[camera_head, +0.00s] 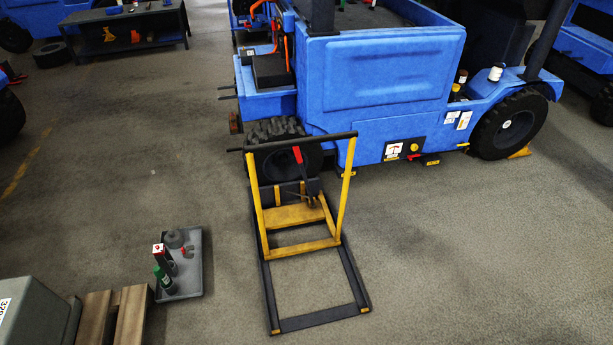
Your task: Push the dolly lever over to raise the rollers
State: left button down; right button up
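A yellow and black wheel dolly (301,246) stands on the floor in the middle of the view. Its upright yellow frame carries a dark crossbar at the top, and its black base reaches toward me. A lever with a red grip (298,156) rises near the middle of the frame, close in front of the blue vehicle's front tyre (274,129). The rollers cannot be made out clearly behind the frame and plate. Neither of my grippers shows in this view.
A blue vehicle (385,75) stands right behind the dolly. A grey tray (207,262) with bottles and small items lies to the left. A wooden pallet (131,314) and a grey box (50,312) are at the lower left. The floor at the right is clear.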

aim_at(305, 179)
jog(key=i+l+z, duration=0.25)
jog(key=l+z, duration=0.2)
jog(key=l, duration=0.15)
jog(key=i+l+z, duration=1.1)
jog(key=i+z, duration=0.15)
jog(key=i+u, duration=0.4)
jog(key=i+l+u, duration=0.2)
jog(key=i+u, duration=0.2)
jog(key=i, duration=0.1)
